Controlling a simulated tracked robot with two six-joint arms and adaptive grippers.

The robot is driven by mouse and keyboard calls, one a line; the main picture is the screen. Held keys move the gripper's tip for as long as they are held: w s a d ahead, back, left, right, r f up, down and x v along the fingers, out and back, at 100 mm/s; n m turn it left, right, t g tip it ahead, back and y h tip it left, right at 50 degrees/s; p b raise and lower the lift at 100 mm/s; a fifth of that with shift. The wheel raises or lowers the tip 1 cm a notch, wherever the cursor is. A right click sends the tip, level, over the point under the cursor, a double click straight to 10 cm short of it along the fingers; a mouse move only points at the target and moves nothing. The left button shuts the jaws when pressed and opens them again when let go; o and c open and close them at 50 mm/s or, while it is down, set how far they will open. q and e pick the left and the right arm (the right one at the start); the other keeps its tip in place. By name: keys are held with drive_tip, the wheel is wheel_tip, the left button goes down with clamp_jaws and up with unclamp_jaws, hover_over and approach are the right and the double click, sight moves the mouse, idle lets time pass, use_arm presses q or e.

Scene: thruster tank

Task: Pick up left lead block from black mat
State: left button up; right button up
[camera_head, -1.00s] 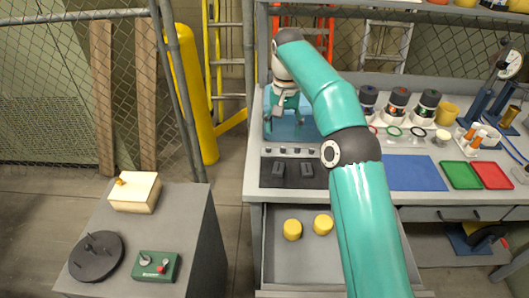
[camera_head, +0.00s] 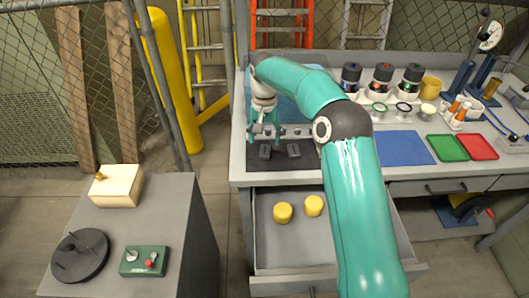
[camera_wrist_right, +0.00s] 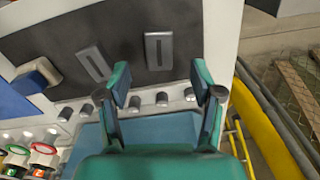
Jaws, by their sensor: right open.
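The left lead block (camera_head: 264,152) is a small dark grey bar lying on the black mat (camera_head: 272,164) at the near left of the bench. In the right wrist view it is the right-hand bar (camera_wrist_right: 158,50). A second, similar lead block (camera_head: 293,150) lies to its right; it also shows in the wrist view (camera_wrist_right: 93,63). My right gripper (camera_head: 264,133) is open and empty just behind the left block. In the wrist view its fingertips (camera_wrist_right: 160,82) are apart, with the left block beyond the gap. My left gripper is not in view.
Several small grey cylinders (camera_wrist_right: 134,103) line the mat's back edge, close to the fingers. A blue tray (camera_head: 286,108) lies behind them. Below, an open drawer (camera_head: 290,260) holds two yellow cylinders (camera_head: 283,212). A blue mat (camera_head: 403,148) lies to the right.

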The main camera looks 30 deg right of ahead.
sight(265, 150)
drive_tip(key=shift+f+p, duration=0.35)
drive_tip(key=shift+f, duration=2.05)
clamp_jaws()
